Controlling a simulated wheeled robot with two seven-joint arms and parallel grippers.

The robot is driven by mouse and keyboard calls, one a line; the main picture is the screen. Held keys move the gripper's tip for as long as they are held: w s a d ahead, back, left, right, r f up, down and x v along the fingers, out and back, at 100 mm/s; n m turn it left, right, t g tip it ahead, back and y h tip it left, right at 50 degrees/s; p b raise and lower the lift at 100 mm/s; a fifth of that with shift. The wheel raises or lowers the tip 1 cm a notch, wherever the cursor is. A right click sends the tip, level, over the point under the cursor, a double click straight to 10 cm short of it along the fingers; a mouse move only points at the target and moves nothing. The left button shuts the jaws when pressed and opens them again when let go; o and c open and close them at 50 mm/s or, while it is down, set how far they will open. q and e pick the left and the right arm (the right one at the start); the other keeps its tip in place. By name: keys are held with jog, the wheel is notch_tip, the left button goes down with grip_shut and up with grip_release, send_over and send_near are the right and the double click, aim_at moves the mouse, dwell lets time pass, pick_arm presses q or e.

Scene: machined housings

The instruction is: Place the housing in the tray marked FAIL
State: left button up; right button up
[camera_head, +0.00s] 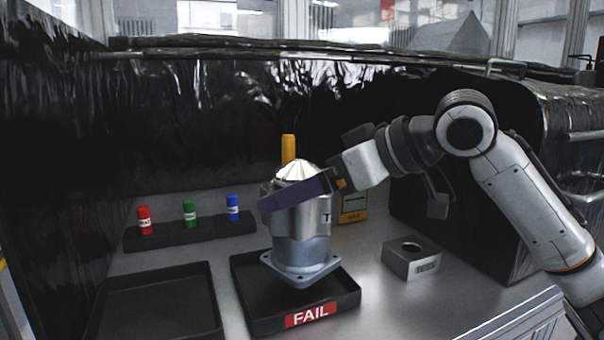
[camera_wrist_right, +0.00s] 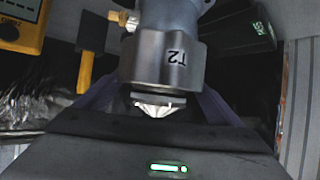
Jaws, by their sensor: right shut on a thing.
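The grey metal housing (camera_head: 302,232) is upright, with a bright ribbed top and a square flange at its base. It is over the black tray marked FAIL (camera_head: 241,285), toward that tray's right side; I cannot tell whether the flange touches the tray floor. My right gripper (camera_head: 294,191) is shut on the housing's upper body, with a purple finger across its front. In the right wrist view the housing (camera_wrist_right: 165,58) shows the mark T2 between the purple fingers (camera_wrist_right: 160,103). My left gripper is in neither view.
Another black tray (camera_head: 160,302) lies left of the FAIL tray. Red (camera_head: 144,219), green (camera_head: 189,213) and blue (camera_head: 232,207) capped pieces stand in a dark holder behind. A grey bored block (camera_head: 411,261) is at right. A yellow device (camera_head: 354,207) stands behind the housing.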

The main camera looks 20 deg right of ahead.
jog(key=shift+f+b, duration=0.4)
jog(key=shift+f, duration=1.4)
jog(key=o, duration=1.9)
jog(key=shift+f, duration=0.2)
jog(key=shift+s, duration=0.1)
jog(key=v, duration=1.2)
